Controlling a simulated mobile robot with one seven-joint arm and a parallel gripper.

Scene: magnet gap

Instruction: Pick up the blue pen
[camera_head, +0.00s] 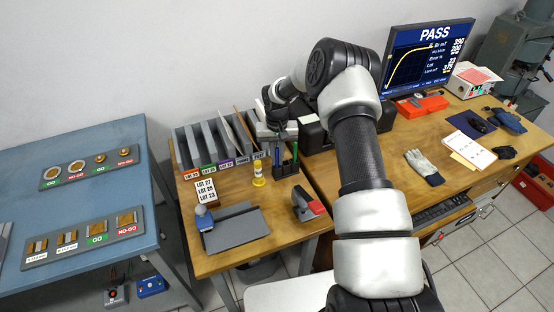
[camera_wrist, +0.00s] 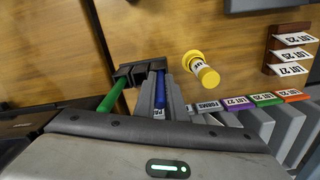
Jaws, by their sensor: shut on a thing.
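The blue pen (camera_wrist: 160,92) stands in a black pen holder (camera_wrist: 133,72), with its lower end in one of the holder's slots. My gripper (camera_wrist: 164,100) is shut on the blue pen, one grey finger on each side of it. A green pen (camera_wrist: 112,95) stands in the same holder, just outside the fingers. In the head view the holder (camera_head: 286,171) is on the wooden table under my gripper (camera_head: 277,146). The blue pen (camera_head: 277,157) shows below the fingers and the green pen (camera_head: 295,151) to their right.
A yellow bottle (camera_wrist: 201,68) stands close to the holder. Grey file dividers with LOT labels (camera_head: 209,168) line the table's back left. A black device (camera_head: 313,134) stands to the right. A grey tray (camera_head: 236,229) and red-grey block (camera_head: 308,206) lie in front.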

